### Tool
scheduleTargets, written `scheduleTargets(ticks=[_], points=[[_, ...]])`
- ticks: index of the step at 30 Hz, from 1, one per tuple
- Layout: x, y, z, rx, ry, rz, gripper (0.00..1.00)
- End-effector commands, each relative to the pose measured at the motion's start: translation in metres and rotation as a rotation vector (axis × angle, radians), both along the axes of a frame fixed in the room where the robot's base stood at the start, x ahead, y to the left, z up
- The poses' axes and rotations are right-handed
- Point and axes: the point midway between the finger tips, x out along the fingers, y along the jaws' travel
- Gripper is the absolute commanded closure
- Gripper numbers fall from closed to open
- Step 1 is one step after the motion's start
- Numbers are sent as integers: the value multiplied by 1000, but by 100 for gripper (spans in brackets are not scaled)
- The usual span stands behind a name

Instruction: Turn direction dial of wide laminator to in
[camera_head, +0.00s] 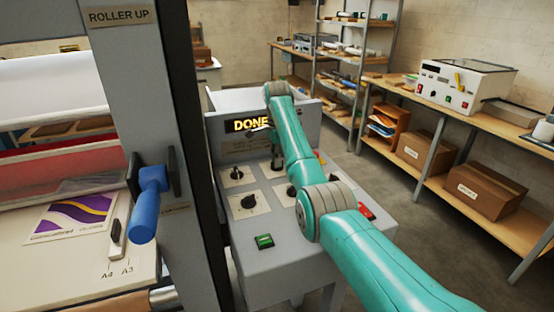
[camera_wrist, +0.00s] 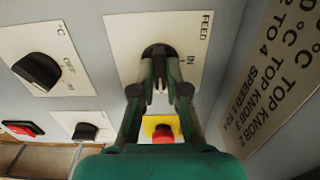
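The direction dial (camera_wrist: 158,50) is a black knob on a pale plate marked FEED in the wrist view. The label IN stands just right of it there; its pointer is mostly hidden by my fingers. My gripper (camera_wrist: 160,72) has its two fingers on opposite sides of the knob, tips close against it, and looks shut on it. In the head view my gripper (camera_head: 277,158) reaches down to the far part of the grey control panel (camera_head: 285,262), where my arm hides much of the dial. The laminator's lit display (camera_head: 251,125) reads DONE.
Other black knobs (camera_head: 237,174) (camera_head: 249,203) sit on nearby plates. A green button (camera_head: 264,241) and a red switch (camera_head: 366,211) are on the panel. A red button on yellow (camera_wrist: 162,133) lies close by my fingers. A grey post with a blue handle (camera_head: 149,203) stands left.

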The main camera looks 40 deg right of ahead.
Motion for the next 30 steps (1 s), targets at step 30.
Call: scheduleTargets(ticks=[30], points=[[0,0,0,0,0,564,100]])
